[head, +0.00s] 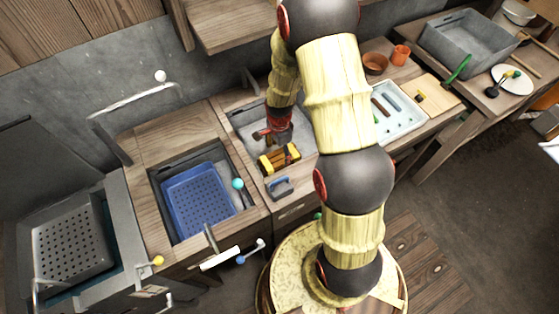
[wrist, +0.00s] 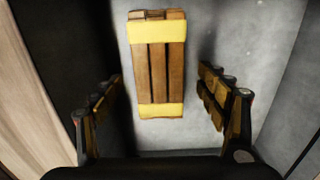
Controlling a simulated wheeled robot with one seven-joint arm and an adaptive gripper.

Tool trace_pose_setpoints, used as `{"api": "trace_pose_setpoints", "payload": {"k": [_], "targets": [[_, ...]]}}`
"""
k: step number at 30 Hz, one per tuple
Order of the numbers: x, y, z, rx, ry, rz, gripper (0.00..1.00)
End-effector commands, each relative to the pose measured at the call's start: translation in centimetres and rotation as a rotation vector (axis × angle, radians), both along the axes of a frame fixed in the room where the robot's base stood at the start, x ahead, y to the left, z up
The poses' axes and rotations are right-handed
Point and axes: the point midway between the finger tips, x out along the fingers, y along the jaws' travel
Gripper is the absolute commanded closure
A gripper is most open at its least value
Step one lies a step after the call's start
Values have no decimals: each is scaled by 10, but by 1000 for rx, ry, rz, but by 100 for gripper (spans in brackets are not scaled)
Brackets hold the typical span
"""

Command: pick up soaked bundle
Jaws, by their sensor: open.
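The bundle (wrist: 159,62) is a stack of brown strips with a yellow band near each end. In the wrist view it lies lengthwise in a grey basin (wrist: 225,40), ahead of my gripper (wrist: 162,115). My gripper is open, with one finger on each side of the bundle's line and nothing between the tips that I can see touching. In the head view the bundle (head: 279,158) lies in the grey basin (head: 243,118), just below my gripper (head: 277,138). Part of the basin is hidden behind my arm.
A blue perforated basket (head: 197,200) sits in the sink to the left. A small grey-blue handled item (head: 279,187) lies on the basin's front edge. A white tray (head: 397,108) stands to the right. The basin walls rise close around my gripper.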

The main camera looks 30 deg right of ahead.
Motion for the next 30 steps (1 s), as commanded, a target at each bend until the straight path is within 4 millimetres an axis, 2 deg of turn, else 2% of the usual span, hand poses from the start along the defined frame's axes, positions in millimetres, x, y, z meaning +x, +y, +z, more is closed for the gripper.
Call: {"api": "trace_pose_setpoints", "payload": {"k": [1, 3, 7, 14, 30], "targets": [[-2, 0, -12, 1, 4, 0, 26], [-3, -1, -23, 1, 4, 0, 26], [-2, -1, -37, 0, 2, 0, 26], [-2, -1, -37, 0, 0, 1, 26], [-2, -1, -37, 0, 1, 1, 56]]}}
